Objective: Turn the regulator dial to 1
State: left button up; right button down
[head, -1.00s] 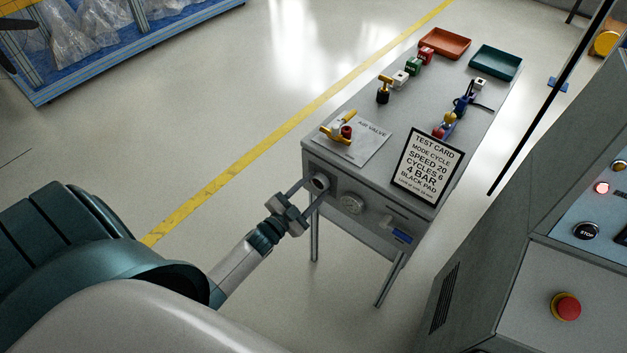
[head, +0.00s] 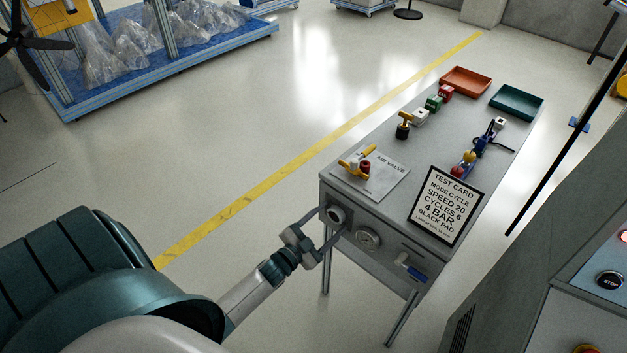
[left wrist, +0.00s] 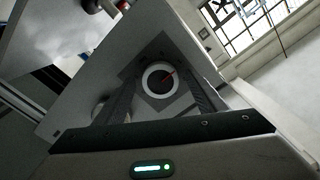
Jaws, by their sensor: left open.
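The regulator dial (head: 337,215) is a round knob on the front face of the grey bench, at its left end. In the left wrist view the dial (left wrist: 158,82) faces me, with a red pointer slanting to the upper right; I cannot read any numbers. My left gripper (head: 332,224) is open, its two fingers reaching to either side of the dial. In the left wrist view its fingers (left wrist: 160,92) flank the dial from below; I cannot tell whether they touch it. My right gripper is not in view.
A round gauge (head: 368,238) and a blue-handled part (head: 410,268) sit right of the dial. A yellow-handled air valve (head: 358,162) and a test card (head: 445,206) are on the bench top (head: 400,185). A grey control cabinet (head: 530,265) stands at right.

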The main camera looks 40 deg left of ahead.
pick_arm(q)
jog(key=shift+s, duration=0.55)
jog(key=s+a+b, duration=0.1)
jog(key=s+b, duration=0.1)
jog(key=s, duration=1.4)
jog(key=shift+a+b, duration=0.2)
jog(key=shift+b, duration=0.1)
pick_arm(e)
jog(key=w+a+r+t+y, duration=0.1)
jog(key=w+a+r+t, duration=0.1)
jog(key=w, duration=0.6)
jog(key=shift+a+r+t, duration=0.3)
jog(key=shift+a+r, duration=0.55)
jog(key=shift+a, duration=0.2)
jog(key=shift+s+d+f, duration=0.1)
